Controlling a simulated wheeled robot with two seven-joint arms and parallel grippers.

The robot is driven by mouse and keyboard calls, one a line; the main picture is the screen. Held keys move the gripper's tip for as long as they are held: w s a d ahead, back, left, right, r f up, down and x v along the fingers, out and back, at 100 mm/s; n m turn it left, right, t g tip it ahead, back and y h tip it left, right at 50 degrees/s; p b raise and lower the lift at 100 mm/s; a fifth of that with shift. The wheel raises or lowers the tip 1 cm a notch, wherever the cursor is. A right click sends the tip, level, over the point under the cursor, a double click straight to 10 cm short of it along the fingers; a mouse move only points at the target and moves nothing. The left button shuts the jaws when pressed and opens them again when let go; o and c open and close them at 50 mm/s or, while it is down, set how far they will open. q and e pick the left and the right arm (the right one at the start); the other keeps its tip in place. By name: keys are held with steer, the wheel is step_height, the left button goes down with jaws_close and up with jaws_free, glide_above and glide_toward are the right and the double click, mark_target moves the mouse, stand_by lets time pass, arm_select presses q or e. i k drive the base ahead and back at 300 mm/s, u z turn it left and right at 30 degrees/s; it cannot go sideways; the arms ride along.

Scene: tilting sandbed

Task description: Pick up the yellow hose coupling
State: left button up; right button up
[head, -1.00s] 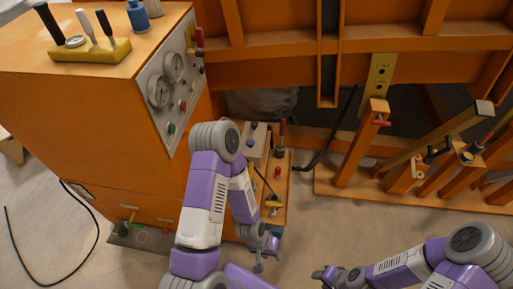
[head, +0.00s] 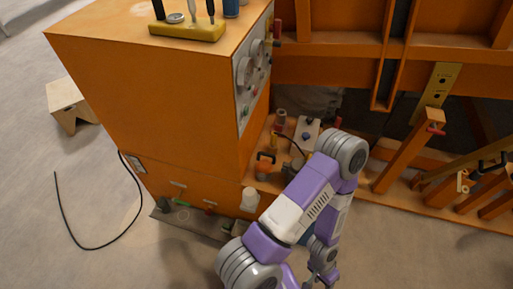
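I cannot clearly make out a yellow hose coupling. A small yellowish fitting (head: 463,182) sits by the orange posts at the right; I cannot tell if it is the coupling. The low orange shelf (head: 262,185) beside the cabinet holds several small parts, and my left arm hides part of it. My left gripper (head: 322,278) hangs at the bottom, in front of the shelf and apart from its parts. Its fingers are too small and cut off to read. My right gripper is out of view.
A large orange cabinet (head: 140,110) with gauges stands at the left, with a yellow tool holder (head: 187,30) on top. A black cable (head: 95,247) lies on the floor. A wooden stool (head: 68,104) stands far left. Orange posts (head: 408,150) rise at the right. Floor in front is clear.

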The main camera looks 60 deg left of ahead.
mark_target(274, 141)
steer(key=z, duration=0.05)
steer(key=k, duration=0.25)
steer(key=u, duration=1.05)
